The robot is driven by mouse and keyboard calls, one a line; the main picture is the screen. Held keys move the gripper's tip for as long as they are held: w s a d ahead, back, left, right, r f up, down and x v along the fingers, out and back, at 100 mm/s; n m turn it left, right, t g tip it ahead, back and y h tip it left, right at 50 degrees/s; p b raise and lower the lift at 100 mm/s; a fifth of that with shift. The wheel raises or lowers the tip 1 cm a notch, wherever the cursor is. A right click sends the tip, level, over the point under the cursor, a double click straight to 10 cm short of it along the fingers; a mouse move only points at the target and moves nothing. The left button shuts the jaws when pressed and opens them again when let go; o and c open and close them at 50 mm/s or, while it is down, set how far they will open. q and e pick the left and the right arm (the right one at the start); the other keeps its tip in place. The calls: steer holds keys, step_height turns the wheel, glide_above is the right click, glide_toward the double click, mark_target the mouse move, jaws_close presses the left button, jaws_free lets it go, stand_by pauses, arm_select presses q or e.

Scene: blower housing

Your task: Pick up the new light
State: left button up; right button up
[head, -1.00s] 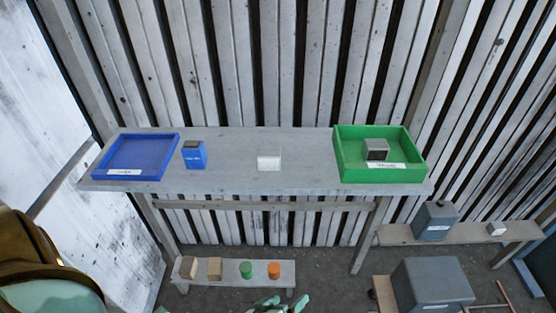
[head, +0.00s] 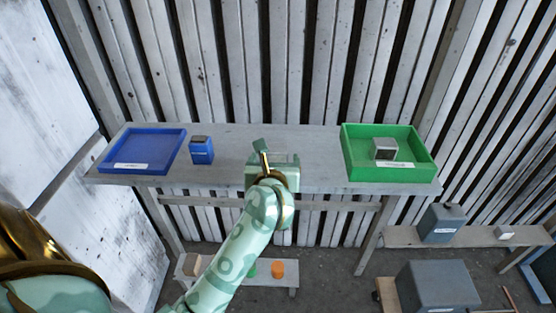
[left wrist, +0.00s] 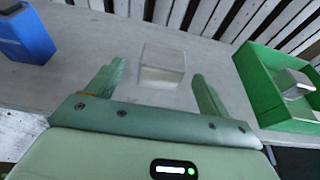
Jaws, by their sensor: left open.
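A clear cube with a white base (left wrist: 162,68), which looks like the light, stands upright on the grey table. It shows in the left wrist view just beyond and between my fingertips; in the head view my gripper hides it. My left gripper (head: 277,154) is open above the middle of the table, its two fingers apart and empty. I cannot tell whether the fingertips have reached the cube's sides. A grey cube with a paler face (head: 385,149) sits in the green tray (head: 431,168). My right gripper is not in view.
A blue tray (head: 150,145) lies at the table's left end, with a blue dark-topped box (head: 201,151) beside it. A low bench (head: 283,291) holds small blocks and an orange cylinder (head: 278,269). Grey boxes (head: 434,285) stand at right. Slatted wall behind.

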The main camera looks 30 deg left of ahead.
mark_target(277, 149)
arm_select(q)
steer(key=shift+x, duration=0.8)
steer(key=b+x, duration=0.3)
steer(key=x, duration=0.2)
steer(key=shift+w+d, duration=0.1)
steer(key=shift+d, duration=0.15)
steer(key=shift+w+a, duration=0.1)
steer(key=shift+w, duration=0.05)
steer(key=shift+r, duration=0.15)
steer(key=c, duration=1.1)
